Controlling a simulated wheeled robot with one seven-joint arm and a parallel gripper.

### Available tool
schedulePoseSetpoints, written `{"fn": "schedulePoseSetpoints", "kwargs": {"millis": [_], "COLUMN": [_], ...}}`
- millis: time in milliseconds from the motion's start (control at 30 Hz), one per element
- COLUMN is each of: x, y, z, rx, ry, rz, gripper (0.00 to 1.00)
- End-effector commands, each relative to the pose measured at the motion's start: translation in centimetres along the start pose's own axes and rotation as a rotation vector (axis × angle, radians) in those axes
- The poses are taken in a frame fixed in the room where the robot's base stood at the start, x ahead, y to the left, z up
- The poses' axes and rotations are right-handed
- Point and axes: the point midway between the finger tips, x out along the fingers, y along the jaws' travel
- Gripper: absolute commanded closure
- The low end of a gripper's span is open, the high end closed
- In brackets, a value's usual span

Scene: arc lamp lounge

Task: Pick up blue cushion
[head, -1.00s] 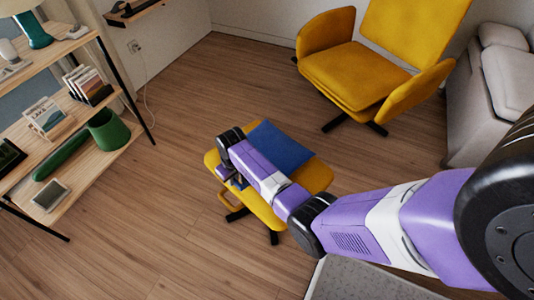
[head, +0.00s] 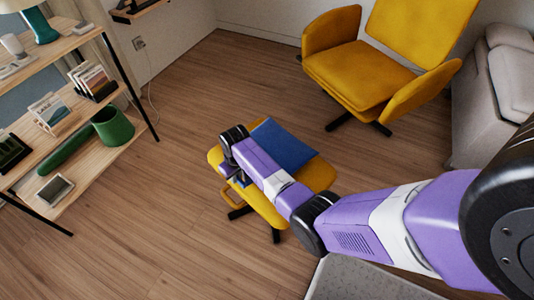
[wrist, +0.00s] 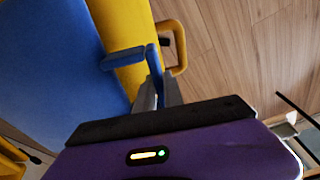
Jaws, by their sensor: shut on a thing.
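The blue cushion (head: 285,143) lies on the yellow footstool (head: 318,176), its near part hidden behind my purple arm. In the wrist view the blue cushion (wrist: 45,60) fills the left side, with a narrow blue piece like a tab or handle sticking out from its right edge. My gripper (wrist: 155,85) is shut on this blue piece, over the yellow footstool. In the head view my gripper (head: 236,181) is mostly hidden by my wrist at the footstool's left end. I cannot tell any gap between cushion and footstool.
A yellow armchair (head: 362,76) stands behind the footstool, with a grey sofa (head: 487,110) at right. A wooden shelf (head: 88,168) with a green vase and small items stands at left. A grey rug (head: 350,282) lies at the front. The wooden floor between is clear.

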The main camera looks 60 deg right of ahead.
Motion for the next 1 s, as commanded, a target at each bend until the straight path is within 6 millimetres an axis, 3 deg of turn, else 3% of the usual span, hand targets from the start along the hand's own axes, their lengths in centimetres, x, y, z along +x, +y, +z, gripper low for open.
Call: {"fn": "schedulePoseSetpoints", "kwargs": {"millis": [267, 433, 800, 1000], "x": [-0.6, -2.7, -12.5, -16.8], "y": [0.0, 0.0, 0.0, 0.0], "z": [-0.2, -0.5, -2.0, -2.7], "rx": [0.0, 0.0, -0.001, 0.0], "ry": [0.002, 0.004, 0.006, 0.005], "rz": [0.0, 0.001, 0.001, 0.001], "gripper": [1.0, 1.0, 1.0, 1.0]}}
